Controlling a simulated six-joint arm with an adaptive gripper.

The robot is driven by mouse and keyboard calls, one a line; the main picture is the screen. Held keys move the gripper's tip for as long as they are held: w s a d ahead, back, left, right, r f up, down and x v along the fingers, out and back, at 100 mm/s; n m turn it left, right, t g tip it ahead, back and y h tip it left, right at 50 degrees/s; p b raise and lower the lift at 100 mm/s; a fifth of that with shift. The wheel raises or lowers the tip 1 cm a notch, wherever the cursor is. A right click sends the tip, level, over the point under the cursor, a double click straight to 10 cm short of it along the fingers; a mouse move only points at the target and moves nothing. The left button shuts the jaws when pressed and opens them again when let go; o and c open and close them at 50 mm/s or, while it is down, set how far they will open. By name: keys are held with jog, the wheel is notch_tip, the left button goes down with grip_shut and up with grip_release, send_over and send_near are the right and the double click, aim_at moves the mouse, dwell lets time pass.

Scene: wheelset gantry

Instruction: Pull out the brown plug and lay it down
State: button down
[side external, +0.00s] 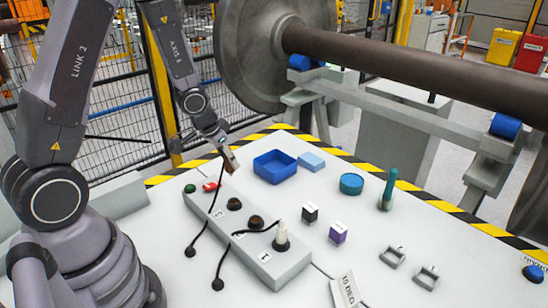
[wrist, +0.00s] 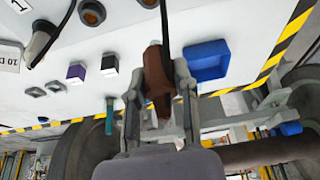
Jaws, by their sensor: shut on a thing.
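The brown plug (wrist: 156,75) is between the two fingers of my gripper (wrist: 158,68) in the wrist view, with its black cord running up past the picture's top edge. In the side view my gripper (side external: 229,158) is shut on it, in the air above the far end of the grey socket strip (side external: 236,238). The plug is clear of the strip and looks tilted; it is small there. Its cord hangs down to the table at the front left. Two dark sockets (side external: 256,222) in the strip are empty. A pale plug (side external: 282,238) stands in the nearest socket.
A blue tray (side external: 275,166) and a light blue block (side external: 311,161) lie behind the strip. Black and purple blocks (side external: 338,233), a round teal piece (side external: 351,184) and an upright teal peg (side external: 388,190) stand to the right. White table is bare between them.

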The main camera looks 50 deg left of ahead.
dwell(0.3)
jog(key=w+d+r, duration=0.3)
jog(key=d+r, duration=0.1)
jog(key=d, duration=0.2)
jog(key=w+d+r, duration=0.3)
jog(key=w+d, duration=0.1)
jog(key=d, duration=0.3)
jog(key=a+f+n+g+h, duration=0.3)
jog(key=a+f+n+g, duration=0.15)
jog(key=f+n, duration=0.85)
jog(key=w+a+f+n+t+h, duration=0.1)
jog(key=w+a+n+t, duration=0.1)
jog(key=n, duration=0.2)
jog(key=w+a+f+n+t+h, duration=0.1)
jog(key=w+a+f+n+t, duration=0.1)
jog(key=n, duration=0.3)
jog(key=w+a+f+n+t+h, duration=0.1)
jog(key=w+a+f+n+t, duration=0.1)
jog(key=w+n, duration=0.1)
jog(key=shift+n+h, duration=0.4)
jog(key=shift+n, duration=0.3)
jog(key=shift+w+a+f+n+t, duration=0.1)
jog(key=shift+w+a+n+t, duration=0.1)
jog(key=shift+a+n+t, duration=0.2)
